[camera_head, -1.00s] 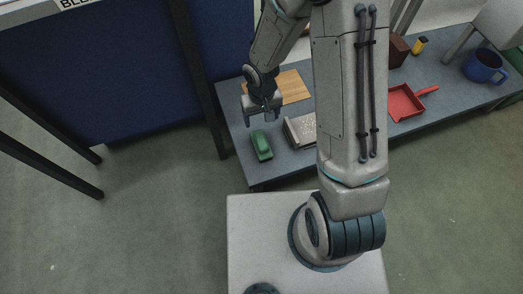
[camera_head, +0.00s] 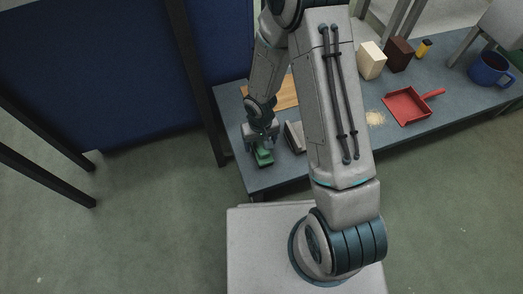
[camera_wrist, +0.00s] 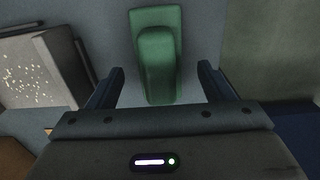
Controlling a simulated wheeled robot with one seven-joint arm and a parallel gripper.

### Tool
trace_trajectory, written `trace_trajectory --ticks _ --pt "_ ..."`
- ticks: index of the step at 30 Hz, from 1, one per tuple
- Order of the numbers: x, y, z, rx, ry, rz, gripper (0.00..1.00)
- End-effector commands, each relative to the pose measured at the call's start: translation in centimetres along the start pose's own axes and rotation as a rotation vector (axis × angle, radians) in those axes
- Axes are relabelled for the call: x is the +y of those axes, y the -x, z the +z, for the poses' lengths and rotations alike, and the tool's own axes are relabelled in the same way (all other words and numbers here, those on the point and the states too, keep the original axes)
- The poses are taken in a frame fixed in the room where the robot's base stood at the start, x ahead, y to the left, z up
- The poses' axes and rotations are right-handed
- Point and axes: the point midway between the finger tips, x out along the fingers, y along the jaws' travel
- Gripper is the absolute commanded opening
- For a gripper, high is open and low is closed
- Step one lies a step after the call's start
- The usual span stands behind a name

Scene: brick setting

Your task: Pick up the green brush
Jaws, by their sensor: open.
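The green brush (camera_head: 264,158) lies on the grey-blue table near its front left corner. In the wrist view the green brush (camera_wrist: 158,60) shows a raised, narrower handle on a wider base. My gripper (camera_head: 260,150) is over the brush and hides part of it in the head view. In the wrist view my gripper (camera_wrist: 162,80) is open, with one finger on each side of the near end of the brush and a gap on both sides. I cannot tell how far the fingertips are above the table.
A grey tray-like thing with pale crumbs (camera_wrist: 36,76) lies left of the brush in the wrist view. A wooden board (camera_head: 285,92) lies behind. A red dustpan (camera_head: 408,105), pale crumbs (camera_head: 375,118), cream block (camera_head: 371,61), brown block (camera_head: 399,54) and blue mug (camera_head: 489,69) stand farther right.

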Motion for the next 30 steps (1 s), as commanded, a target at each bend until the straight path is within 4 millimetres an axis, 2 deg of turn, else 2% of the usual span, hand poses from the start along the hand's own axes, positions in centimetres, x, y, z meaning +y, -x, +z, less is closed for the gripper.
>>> trace_trajectory --ticks 1,6,14,18,20,30 --pt "0.1 -1.3 0.2 -0.001 0.002 0.000 0.75" --pt "0.1 -3.4 0.2 -0.001 0.002 0.000 0.75" --pt "0.1 -3.4 0.2 0.000 0.001 0.000 0.75" --pt "0.1 -3.4 0.2 0.000 0.001 0.000 0.36" --pt "0.1 -3.4 0.2 0.000 0.001 0.000 0.22" --pt "0.1 -3.2 0.2 0.001 0.001 0.000 0.22"
